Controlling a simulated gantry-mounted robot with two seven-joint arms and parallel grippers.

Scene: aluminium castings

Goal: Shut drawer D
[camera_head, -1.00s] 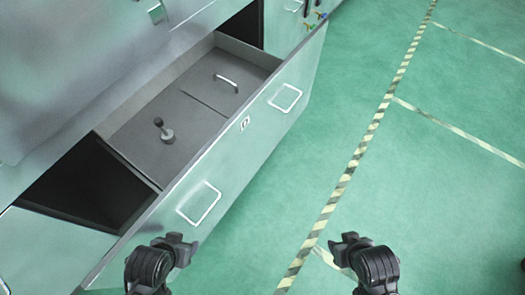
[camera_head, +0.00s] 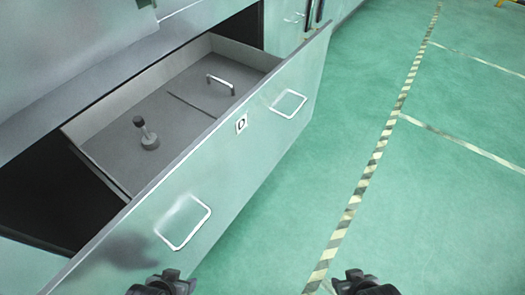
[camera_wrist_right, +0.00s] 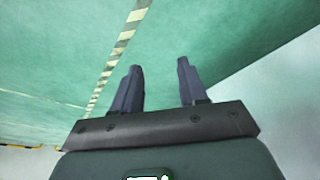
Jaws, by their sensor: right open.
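Drawer D (camera_head: 232,157) stands pulled out of the pale green cabinet in the head view. Its front bears a label D (camera_head: 241,123) and two square metal handles, one at the lower left (camera_head: 183,222) and one at the upper right (camera_head: 289,104). My left gripper (camera_head: 172,281) is at the bottom edge, near the drawer front's lower part; its jaws are not clear, and I cannot tell whether it touches. My right gripper (camera_head: 353,283) is low, over the floor right of the drawer; in the right wrist view (camera_wrist_right: 157,83) its fingers are apart and empty.
Inside the drawer lie a grey knobbed part (camera_head: 147,137) and a lid-like panel with a bar handle (camera_head: 221,82). Dark open space shows beside the drawer. A striped floor line (camera_head: 375,150) runs along the green floor, clear at right.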

